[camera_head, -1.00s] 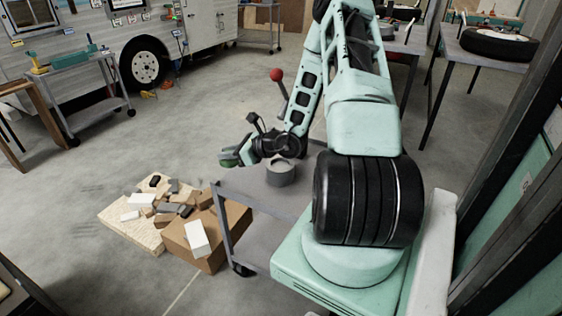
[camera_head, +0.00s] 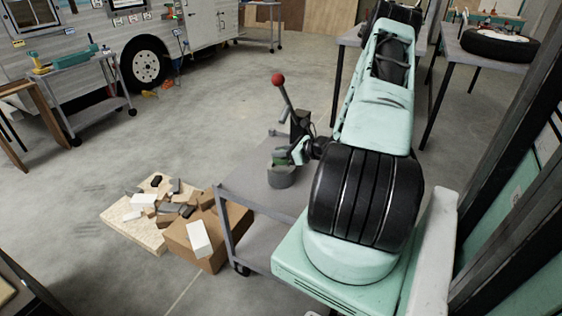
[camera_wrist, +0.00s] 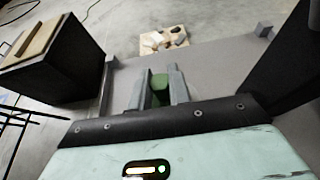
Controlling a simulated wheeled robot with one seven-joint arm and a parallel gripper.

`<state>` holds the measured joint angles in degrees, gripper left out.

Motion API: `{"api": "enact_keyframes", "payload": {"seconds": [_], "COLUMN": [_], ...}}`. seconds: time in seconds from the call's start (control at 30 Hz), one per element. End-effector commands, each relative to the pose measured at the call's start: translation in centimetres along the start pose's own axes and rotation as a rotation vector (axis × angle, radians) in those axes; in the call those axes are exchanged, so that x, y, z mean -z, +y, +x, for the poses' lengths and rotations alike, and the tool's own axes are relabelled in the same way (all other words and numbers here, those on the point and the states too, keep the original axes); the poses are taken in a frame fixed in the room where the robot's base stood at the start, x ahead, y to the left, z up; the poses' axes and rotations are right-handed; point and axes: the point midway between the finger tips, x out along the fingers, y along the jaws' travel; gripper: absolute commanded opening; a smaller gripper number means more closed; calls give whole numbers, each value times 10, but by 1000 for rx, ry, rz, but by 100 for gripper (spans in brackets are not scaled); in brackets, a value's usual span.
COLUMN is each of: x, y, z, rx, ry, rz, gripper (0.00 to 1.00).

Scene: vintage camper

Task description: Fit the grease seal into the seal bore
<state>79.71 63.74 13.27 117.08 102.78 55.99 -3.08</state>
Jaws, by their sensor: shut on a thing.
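My gripper (camera_head: 288,158) is over the trolley top, beside a lever press. In the wrist view its two grey fingers (camera_wrist: 158,86) are closed on a green part (camera_wrist: 160,89), which I take to be the grease seal. The green part also shows in the head view (camera_head: 279,159), low at the fingertips. A short grey cylinder (camera_head: 281,179), likely the housing with the seal bore, stands on the trolley just below it. The gripper hides part of the cylinder's top. I cannot tell whether the seal touches the rim or sits above it.
The press lever has a red ball (camera_head: 278,79) and stands behind the gripper. The grey trolley top (camera_head: 243,184) is bare to the left. A cardboard box (camera_head: 226,225) and a board with loose blocks (camera_head: 120,220) lie on the floor at left.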

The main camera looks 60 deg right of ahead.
Motion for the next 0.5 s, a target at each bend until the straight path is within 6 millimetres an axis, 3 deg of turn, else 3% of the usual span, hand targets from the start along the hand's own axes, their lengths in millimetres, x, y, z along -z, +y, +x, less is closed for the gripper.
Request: {"api": "enact_keyframes", "payload": {"seconds": [0.2,0.5], "x": [29,33], "y": [1,0], "z": [12,14], "rx": [-1,0], "ry": [0,0], "rz": [3,0], "gripper": [0,0]}}
